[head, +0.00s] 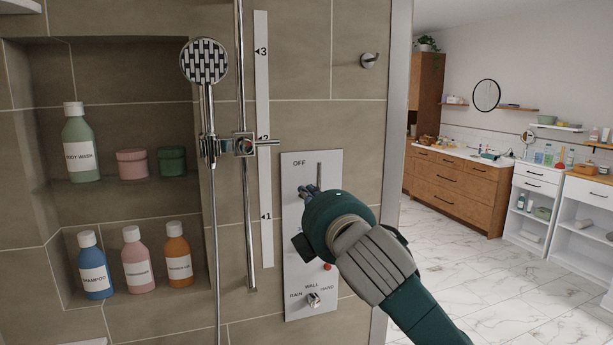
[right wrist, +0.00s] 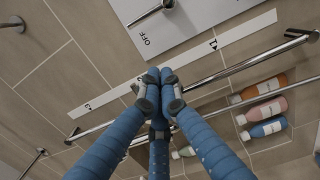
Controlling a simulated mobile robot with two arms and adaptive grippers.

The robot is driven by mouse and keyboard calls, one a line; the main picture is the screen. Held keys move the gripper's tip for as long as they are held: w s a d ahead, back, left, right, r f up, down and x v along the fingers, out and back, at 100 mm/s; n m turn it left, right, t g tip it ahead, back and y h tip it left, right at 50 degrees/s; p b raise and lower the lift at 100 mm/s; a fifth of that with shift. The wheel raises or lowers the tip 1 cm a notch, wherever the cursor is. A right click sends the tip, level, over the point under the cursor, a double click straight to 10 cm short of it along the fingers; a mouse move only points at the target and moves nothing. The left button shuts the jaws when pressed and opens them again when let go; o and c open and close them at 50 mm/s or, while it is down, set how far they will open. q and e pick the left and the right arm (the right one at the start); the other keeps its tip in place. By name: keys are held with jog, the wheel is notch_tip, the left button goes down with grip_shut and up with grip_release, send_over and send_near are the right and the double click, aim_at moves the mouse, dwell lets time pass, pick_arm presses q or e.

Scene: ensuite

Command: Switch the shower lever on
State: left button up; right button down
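The shower control panel (head: 332,240) is a pale upright plate on the tiled wall, marked OFF near its top. The lever (head: 320,173) is a thin metal bar pointing up beside the OFF mark; its lower part is hidden behind my right gripper. In the right wrist view the lever (right wrist: 150,13) shows at the top edge, apart from the fingers. My right gripper (head: 309,191) is in front of the panel, below and left of the lever tip. Its blue fingers (right wrist: 158,84) are drawn together at the tips, with nothing visible between them. My left gripper is not in view.
A hand shower (head: 205,62) and vertical rail (head: 246,200) stand left of the panel. A selector knob (head: 314,299) is low on the panel. Wall niches hold bottles, including a green body wash (head: 80,145). Open marble floor (head: 470,265) lies to the right.

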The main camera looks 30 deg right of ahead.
jog(key=w+d+p, duration=0.1)
jog(key=w+d, duration=0.1)
jog(key=w, duration=0.1)
jog(key=w+d+p, duration=0.1)
jog(key=w+d, duration=0.1)
jog(key=w, duration=0.1)
jog(key=w+d+p, duration=0.2)
jog(key=w+d, duration=0.1)
jog(key=shift+w+r, duration=0.1)
jog(key=shift+w, duration=0.1)
dwell(0.4)
jog(key=shift+w, duration=0.1)
